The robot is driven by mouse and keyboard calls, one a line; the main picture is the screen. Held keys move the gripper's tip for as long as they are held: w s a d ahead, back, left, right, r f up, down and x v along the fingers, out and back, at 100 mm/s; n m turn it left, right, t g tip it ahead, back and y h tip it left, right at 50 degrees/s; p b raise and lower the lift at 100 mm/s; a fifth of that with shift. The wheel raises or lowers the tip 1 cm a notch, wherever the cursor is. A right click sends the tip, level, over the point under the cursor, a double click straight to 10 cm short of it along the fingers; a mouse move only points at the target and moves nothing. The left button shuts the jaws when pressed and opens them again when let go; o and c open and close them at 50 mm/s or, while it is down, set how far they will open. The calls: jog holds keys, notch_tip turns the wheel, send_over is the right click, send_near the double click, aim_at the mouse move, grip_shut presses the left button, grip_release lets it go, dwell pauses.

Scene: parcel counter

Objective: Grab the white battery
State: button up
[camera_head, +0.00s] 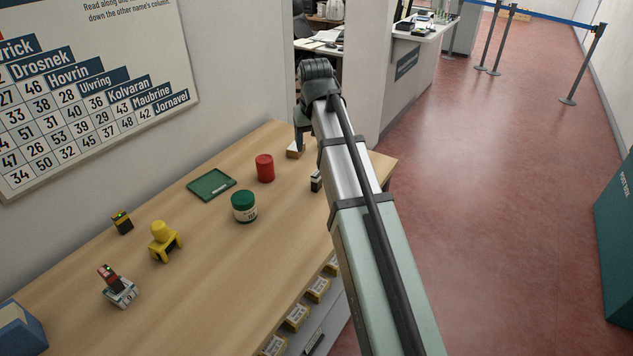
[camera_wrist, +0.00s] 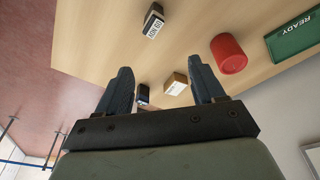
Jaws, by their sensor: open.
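I cannot clearly make out a white battery. A small black and white block (camera_wrist: 153,22) with lettering on its white face stands on the counter in the wrist view; in the head view it is partly hidden by my arm (camera_head: 316,183). A small dark block with a pale part (camera_wrist: 142,94) shows beside my left finger in the wrist view; which of these, if either, is the battery I cannot tell. My gripper (camera_head: 302,140) is open and empty at the counter's far end, its fingers (camera_wrist: 160,67) spread either side of the view of a cardboard box (camera_wrist: 175,84).
A red can (camera_head: 265,168), green tray (camera_head: 205,192) and green-lidded jar (camera_head: 243,207) stand mid-counter. Leftward are a dark block with a yellowish top (camera_head: 122,222), a yellow stand (camera_head: 164,242) and a white block with a reddish piece on top (camera_head: 120,293). The wooden counter (camera_head: 225,275) is clear near its front edge.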

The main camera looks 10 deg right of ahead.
aim_at(317, 173)
jog(key=f+n+g, duration=0.1)
jog(key=f+n, duration=0.3)
jog(key=f+n+g, duration=0.1)
jog(key=f+n, duration=0.3)
jog(key=n, duration=0.1)
jog(key=shift+s+d+g, duration=0.15)
jog(key=shift+s+g, duration=0.05)
jog(key=shift+g, duration=0.1)
jog(key=shift+w+d+f, duration=0.1)
jog(key=shift+d+f, duration=0.1)
jog(key=shift+f, duration=1.15)
jog(key=shift+w+d+f, duration=0.1)
jog(key=shift+d+f, duration=0.05)
jog(key=shift+f, duration=1.2)
jog(key=c, duration=1.1)
